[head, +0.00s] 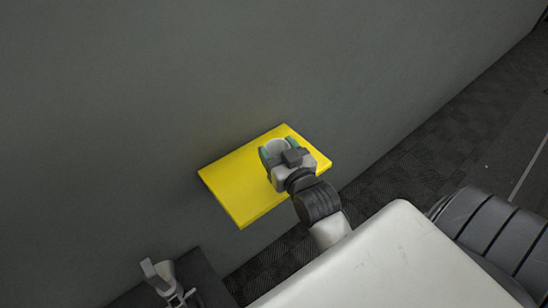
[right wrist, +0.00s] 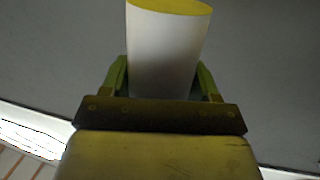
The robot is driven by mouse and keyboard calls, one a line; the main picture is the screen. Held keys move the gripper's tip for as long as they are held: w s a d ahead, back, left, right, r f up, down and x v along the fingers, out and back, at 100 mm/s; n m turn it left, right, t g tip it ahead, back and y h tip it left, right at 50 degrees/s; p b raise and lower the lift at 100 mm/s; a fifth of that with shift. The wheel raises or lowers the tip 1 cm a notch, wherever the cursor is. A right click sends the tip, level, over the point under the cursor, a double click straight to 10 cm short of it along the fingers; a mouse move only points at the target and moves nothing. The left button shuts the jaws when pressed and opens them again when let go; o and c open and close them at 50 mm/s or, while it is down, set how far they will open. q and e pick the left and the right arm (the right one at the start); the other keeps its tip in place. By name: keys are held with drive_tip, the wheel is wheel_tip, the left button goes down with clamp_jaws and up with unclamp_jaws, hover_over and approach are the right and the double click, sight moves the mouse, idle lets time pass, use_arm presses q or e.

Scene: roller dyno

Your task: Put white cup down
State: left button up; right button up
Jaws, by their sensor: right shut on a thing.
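The white cup (head: 275,146) is in my right gripper (head: 279,154), over the right part of the yellow shelf (head: 238,183) in the head view. In the right wrist view the white cup (right wrist: 165,55) stands between the two green fingers of the right gripper (right wrist: 162,78), which is shut on it. A yellow oval end of the cup shows at the top edge of that view. I cannot tell whether the cup touches the shelf. My left gripper is not in view.
The shelf sits against a plain grey wall (head: 120,90). Its left part is bare. A grey metallic object (head: 163,275) shows by a dark surface at the lower left. Dark patterned floor (head: 410,150) lies to the right.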

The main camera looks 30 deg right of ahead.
drive_tip(key=shift+w+d+f, duration=0.2)
drive_tip(key=shift+w+f, duration=0.3)
drive_tip(key=shift+w, duration=0.35)
drive_tip(key=shift+f, duration=0.35)
wheel_tip(320, 180, down, 3)
drive_tip(key=shift+f, duration=0.1)
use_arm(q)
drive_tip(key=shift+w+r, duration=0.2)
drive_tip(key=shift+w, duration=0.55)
use_arm(e)
drive_tip(key=shift+f, duration=0.1)
drive_tip(key=shift+f, duration=0.2)
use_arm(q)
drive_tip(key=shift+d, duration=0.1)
use_arm(e)
drive_tip(key=o, duration=0.9)
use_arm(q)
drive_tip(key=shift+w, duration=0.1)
